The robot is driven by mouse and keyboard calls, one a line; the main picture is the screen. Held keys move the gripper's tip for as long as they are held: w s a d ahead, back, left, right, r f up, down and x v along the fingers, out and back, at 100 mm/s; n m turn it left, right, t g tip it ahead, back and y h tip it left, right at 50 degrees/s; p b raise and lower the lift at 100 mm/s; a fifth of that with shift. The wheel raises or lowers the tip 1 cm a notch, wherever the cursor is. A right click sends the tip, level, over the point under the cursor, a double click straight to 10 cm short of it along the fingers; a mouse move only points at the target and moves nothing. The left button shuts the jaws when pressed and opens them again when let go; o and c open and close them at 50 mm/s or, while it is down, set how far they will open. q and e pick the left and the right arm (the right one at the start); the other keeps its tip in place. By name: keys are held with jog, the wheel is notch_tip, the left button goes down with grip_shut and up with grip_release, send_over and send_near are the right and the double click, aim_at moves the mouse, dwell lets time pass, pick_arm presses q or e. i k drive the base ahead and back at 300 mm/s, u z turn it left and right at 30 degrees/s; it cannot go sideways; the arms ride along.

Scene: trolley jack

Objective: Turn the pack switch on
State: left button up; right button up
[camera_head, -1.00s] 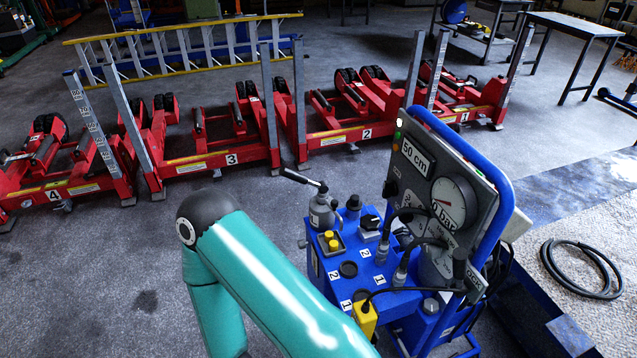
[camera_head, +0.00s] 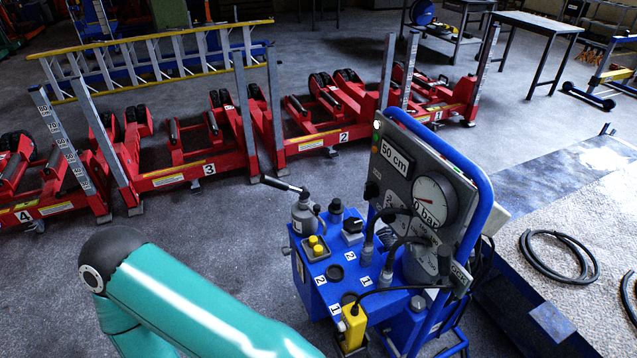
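The blue pack (camera_head: 345,262) stands right of centre with a grey panel carrying a round gauge (camera_head: 435,200) marked "bar" and a "50 cm" label. I cannot tell for sure which of these is the pack switch. A teal arm of mine with a black joint crosses the bottom left, in front of the floor left of the pack. Neither gripper is in view.
Red numbered jacks (camera_head: 180,165) line the back, with a yellow ladder (camera_head: 160,50) behind. A blue tubular handle (camera_head: 480,190) frames the panel. A yellow box (camera_head: 353,318) with a black cable is at the pack's front. A black hose (camera_head: 560,262) lies right.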

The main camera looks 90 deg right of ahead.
aim_at(372, 189)
jog(key=u, duration=0.05)
jog(key=i, duration=0.85)
jog(key=u, duration=0.85)
jog(key=i, duration=0.3)
jog(key=z, duration=2.1)
jog(key=i, duration=0.1)
jog(key=z, duration=2.2)
jog(key=i, duration=0.5)
jog(key=u, duration=0.3)
jog(key=k, duration=0.5)
jog(key=z, duration=0.1)
jog(key=i, duration=0.3)
jog(key=z, duration=0.05)
